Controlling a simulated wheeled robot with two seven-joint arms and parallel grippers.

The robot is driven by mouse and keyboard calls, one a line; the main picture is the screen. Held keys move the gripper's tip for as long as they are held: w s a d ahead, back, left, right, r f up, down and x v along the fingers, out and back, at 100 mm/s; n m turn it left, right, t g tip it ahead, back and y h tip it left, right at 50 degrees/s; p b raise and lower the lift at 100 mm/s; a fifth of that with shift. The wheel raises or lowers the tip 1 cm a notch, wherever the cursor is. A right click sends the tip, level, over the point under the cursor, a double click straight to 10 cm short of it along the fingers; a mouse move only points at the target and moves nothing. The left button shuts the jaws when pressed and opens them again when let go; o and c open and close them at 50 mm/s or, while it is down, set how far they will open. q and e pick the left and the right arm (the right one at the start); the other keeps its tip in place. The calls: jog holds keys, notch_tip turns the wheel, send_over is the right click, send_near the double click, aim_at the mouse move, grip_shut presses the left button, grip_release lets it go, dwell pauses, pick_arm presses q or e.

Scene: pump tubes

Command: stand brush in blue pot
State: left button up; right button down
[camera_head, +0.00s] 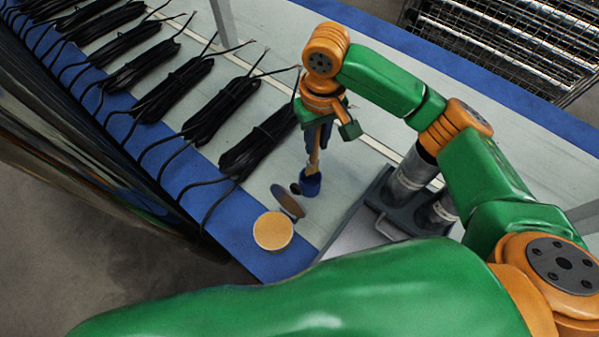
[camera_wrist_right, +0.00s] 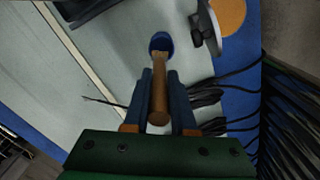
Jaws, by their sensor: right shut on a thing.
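My right gripper (camera_head: 318,137) is shut on the wooden handle of the brush (camera_head: 314,152). The handle (camera_wrist_right: 158,95) stands between the two blue fingers in the right wrist view, with its rounded end toward the camera. The small blue pot (camera_head: 310,185) stands on the table below the gripper, and it also shows in the right wrist view (camera_wrist_right: 160,42). The brush is roughly upright and its lower end overlaps the pot's mouth. I cannot tell how deep it is or whether it touches the pot. My left gripper is not in the head view.
A tilted grey disc (camera_head: 287,201) with a dark knob stands close beside the pot. A round tan disc (camera_head: 273,231) lies on the blue table edge. A dark tray (camera_head: 373,196) with metal cylinders (camera_head: 412,172) is at right. Several black cable bundles (camera_head: 258,143) lie to the left.

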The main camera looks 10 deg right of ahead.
aim_at(318, 132)
jog(key=f, duration=0.8)
jog(key=shift+s, duration=0.3)
jog(key=shift+a+f, duration=0.1)
jog(key=c, duration=0.7)
grip_release()
jog(key=shift+c, duration=0.2)
notch_tip(318, 132, up, 12)
jog(key=shift+r+p, duration=0.2)
jog(key=shift+p, duration=0.15)
